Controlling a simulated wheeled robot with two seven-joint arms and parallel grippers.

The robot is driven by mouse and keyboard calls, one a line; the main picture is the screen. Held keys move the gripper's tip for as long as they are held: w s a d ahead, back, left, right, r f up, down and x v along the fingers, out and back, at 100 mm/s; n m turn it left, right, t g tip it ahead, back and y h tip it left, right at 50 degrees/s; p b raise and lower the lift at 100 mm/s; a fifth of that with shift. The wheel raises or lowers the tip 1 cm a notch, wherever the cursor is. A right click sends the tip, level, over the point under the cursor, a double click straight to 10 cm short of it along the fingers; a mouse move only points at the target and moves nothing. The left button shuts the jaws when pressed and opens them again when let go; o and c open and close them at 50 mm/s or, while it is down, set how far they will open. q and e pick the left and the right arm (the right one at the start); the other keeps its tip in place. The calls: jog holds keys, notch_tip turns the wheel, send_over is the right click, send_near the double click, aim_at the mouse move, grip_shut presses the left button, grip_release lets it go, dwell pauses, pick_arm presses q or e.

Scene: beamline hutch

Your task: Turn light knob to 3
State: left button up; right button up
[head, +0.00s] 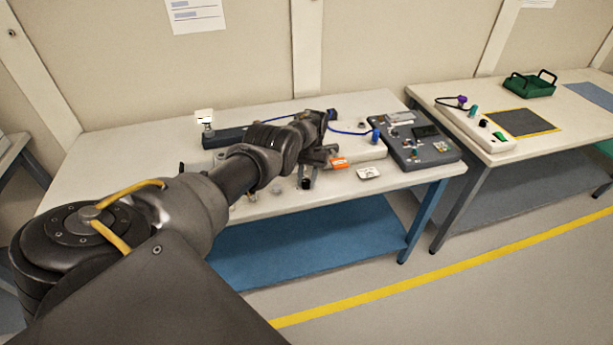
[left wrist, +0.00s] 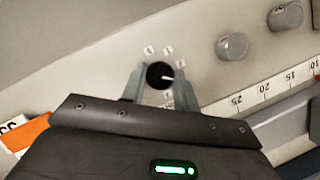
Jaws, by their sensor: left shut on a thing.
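In the left wrist view a round black knob (left wrist: 160,74) with a white pointer line sits on a pale panel. Its pointer line points to the right in that view. Small white labels (left wrist: 168,49) are set around it, too blurred to read. My left gripper (left wrist: 159,83) is shut on the knob, with one grey finger on each side. In the head view my left gripper (head: 308,178) reaches down at the front of the left table, and the knob is hidden there. My right gripper is in neither view.
Two grey round pieces (left wrist: 232,46) and a ruler strip (left wrist: 262,94) lie close by. An orange block (head: 338,163) and a white card (head: 368,172) are beside the gripper. A dark control box (head: 440,150) stands at the table's right end. A second table (head: 560,125) stands farther right.

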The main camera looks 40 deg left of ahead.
pick_arm(q)
jog(key=shift+m+y, duration=0.3)
jog(key=shift+m, duration=0.5)
jog(key=o, duration=1)
jog(key=shift+r, duration=0.1)
